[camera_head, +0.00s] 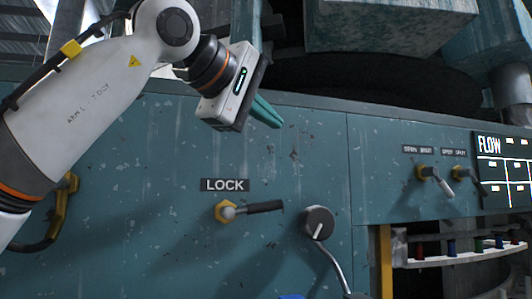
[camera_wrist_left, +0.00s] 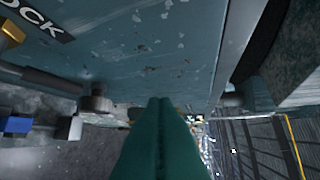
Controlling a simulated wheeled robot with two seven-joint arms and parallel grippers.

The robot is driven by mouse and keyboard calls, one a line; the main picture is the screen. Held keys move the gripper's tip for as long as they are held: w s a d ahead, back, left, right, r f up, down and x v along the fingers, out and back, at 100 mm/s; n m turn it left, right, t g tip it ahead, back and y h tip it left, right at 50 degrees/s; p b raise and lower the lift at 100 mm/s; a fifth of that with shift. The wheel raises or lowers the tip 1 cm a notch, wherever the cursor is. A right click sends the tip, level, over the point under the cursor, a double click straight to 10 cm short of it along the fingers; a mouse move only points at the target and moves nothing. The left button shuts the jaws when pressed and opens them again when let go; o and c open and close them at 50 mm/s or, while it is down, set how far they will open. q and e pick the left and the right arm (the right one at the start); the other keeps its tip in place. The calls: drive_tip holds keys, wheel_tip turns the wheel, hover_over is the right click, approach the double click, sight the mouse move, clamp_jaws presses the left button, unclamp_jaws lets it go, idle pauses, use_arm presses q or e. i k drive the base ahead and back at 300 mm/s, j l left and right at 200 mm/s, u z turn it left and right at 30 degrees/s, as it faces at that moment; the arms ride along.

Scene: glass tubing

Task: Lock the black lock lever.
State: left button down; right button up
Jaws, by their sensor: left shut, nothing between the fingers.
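The black lock lever (camera_head: 264,207) sits on a teal panel below the LOCK label (camera_head: 225,185). It has a yellow hex base (camera_head: 226,211) and points right, nearly horizontal, tilted slightly up. My left gripper (camera_head: 268,114) is above and apart from the lever, near the panel's top edge. Its teal fingers are shut with nothing between them. In the left wrist view the shut fingers (camera_wrist_left: 160,135) are in the middle, and the lever (camera_wrist_left: 42,80) lies at the left, away from them. My right gripper is not in view.
A round black knob (camera_head: 318,222) with a metal rod below it is right of the lever. Two smaller levers (camera_head: 434,178) and a FLOW board (camera_head: 503,170) are further right. A rack with coloured items (camera_head: 470,257) is at the lower right. The panel around the lever is clear.

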sight(227, 212)
drive_tip(key=k, duration=1.5)
